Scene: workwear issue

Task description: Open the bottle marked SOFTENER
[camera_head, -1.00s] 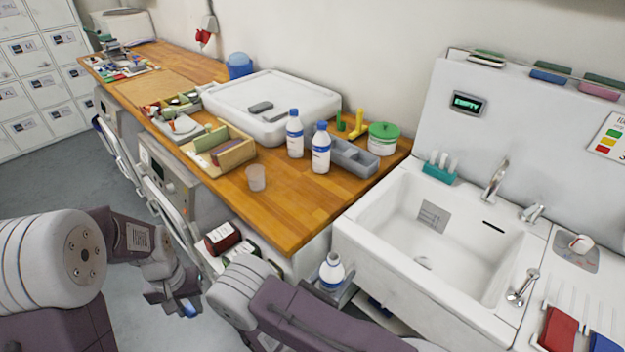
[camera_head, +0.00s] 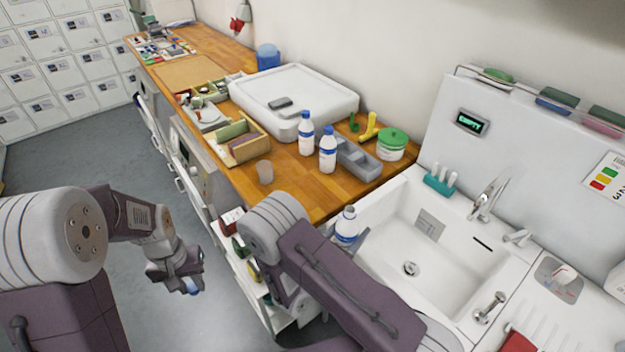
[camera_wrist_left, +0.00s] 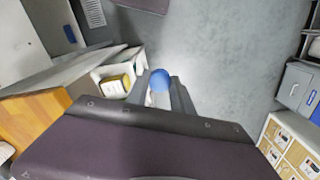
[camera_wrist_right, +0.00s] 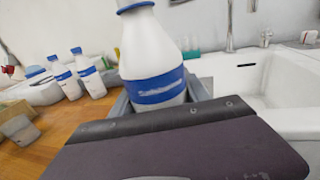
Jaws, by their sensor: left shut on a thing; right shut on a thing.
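A white bottle (camera_head: 347,229) with a blue band is held upright by my right gripper (camera_head: 350,238), beside the sink's left front edge. It fills the right wrist view (camera_wrist_right: 152,55), where my right gripper is shut around it; the band's writing is too blurred to read and its very top is cut off. In the head view its top looks pale, without a blue cap like the other bottles have. My left gripper (camera_head: 192,284) is low over the floor, left of the counter, shut on a blue cap (camera_wrist_left: 160,80), well apart from the bottle.
Two blue-capped bottles (camera_head: 306,133) (camera_head: 328,150) stand on the wooden counter (camera_head: 318,196) near a clear cup (camera_head: 265,172), a grey tray (camera_head: 358,160) and a green-lidded tub (camera_head: 391,146). The white sink (camera_head: 385,262) is right of the held bottle. Open floor lies left.

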